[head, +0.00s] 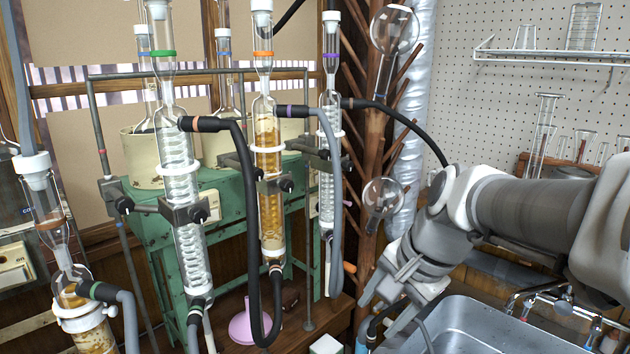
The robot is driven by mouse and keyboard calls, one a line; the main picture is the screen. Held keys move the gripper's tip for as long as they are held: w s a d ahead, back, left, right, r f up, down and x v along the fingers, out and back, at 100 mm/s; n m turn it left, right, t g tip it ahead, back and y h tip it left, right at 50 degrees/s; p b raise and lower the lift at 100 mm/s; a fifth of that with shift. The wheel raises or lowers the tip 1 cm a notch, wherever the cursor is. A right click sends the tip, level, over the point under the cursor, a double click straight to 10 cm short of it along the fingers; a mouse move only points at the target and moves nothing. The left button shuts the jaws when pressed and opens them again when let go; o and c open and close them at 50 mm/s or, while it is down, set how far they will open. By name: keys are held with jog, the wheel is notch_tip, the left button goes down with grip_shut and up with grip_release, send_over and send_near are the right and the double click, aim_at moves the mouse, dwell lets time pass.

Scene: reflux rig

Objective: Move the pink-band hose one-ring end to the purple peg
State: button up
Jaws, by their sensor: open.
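A black hose with a salmon-pink band (205,124) near its upper end joins the upper side of the green-collared glass condenser (173,150). It hangs in a long loop and rises toward the base of the orange-collared condenser (268,180). The ring count on its ends is too small to tell. The purple-collared condenser (328,165) stands behind and to the right; I cannot clearly make out a purple peg on it. My gripper (386,300) is open, pointing down at the lower right of the condensers, apart from the banded hose. No object is visible between its fingers.
A grey hose with a purple band (292,111) hangs between the orange-collared and purple-collared condensers. Another black hose (400,122) arcs right behind my arm. Clamps and a green frame (235,200) crowd the rig. A metal sink (480,330) lies at lower right. Glass bulbs (393,28) hang on a wooden rack.

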jog(key=w+d+f+m+y+b, duration=0.3)
jog(key=w+f+m+y+b, duration=0.1)
jog(key=w+f+m, duration=0.5)
jog(key=w+d+f+m+y+b, duration=0.3)
jog(key=w+f+m+b, duration=0.1)
jog(key=w+f+m, duration=0.45)
jog(key=w+d+f+m+t+y+b, duration=0.1)
jog(key=w+d+f+m+t, duration=0.3)
jog(key=d+f+m, duration=0.4)
jog(key=w+d+f+m+t+y+b, duration=0.1)
jog(key=w+d+f+m+t+b, duration=0.3)
jog(key=d+f+m, duration=0.5)
jog(key=shift+w+d+f+m+t+y, duration=0.2)
jog(key=shift+w+d+m+t+y, duration=0.2)
jog(key=shift+w+d+t, duration=0.35)
jog(key=shift+b, duration=0.35)
jog(key=shift+b+x, duration=0.7)
jog(key=shift+x, duration=3.7)
jog(key=shift+p, duration=0.55)
jog(key=shift+f, duration=0.1)
